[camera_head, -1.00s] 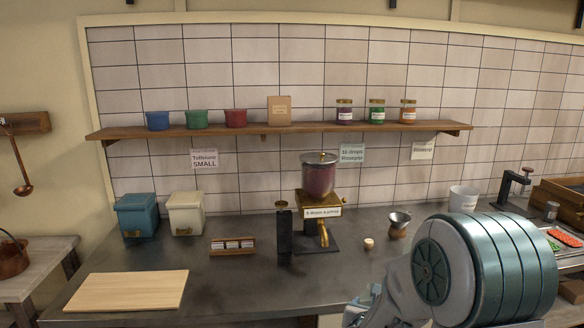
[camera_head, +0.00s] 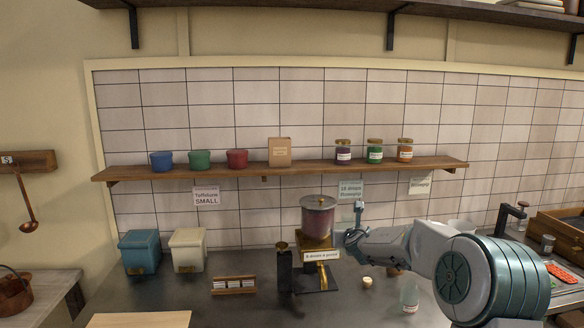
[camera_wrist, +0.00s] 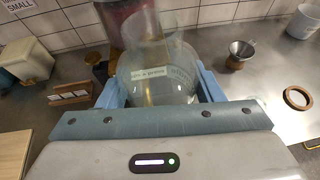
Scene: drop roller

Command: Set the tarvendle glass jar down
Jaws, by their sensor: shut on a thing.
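A clear, see-through glass jar (camera_wrist: 160,72) stands between the blue fingers of my gripper (camera_wrist: 158,88) in the wrist view. The fingers are shut on its sides. The dispenser and its label show through the glass. In the head view my gripper (camera_head: 352,232) is just right of the dispenser (camera_head: 318,220), above the counter. The held jar is hard to make out there. I cannot tell whether it touches the dispenser.
A pale see-through vessel (camera_head: 409,298) is on the counter below my arm. A small funnel cup (camera_wrist: 239,53) and a brown ring (camera_wrist: 297,97) lie to the right. A card rack (camera_head: 233,285) and lidded bins (camera_head: 188,250) stand left. Counter between rack and board (camera_head: 140,320) is clear.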

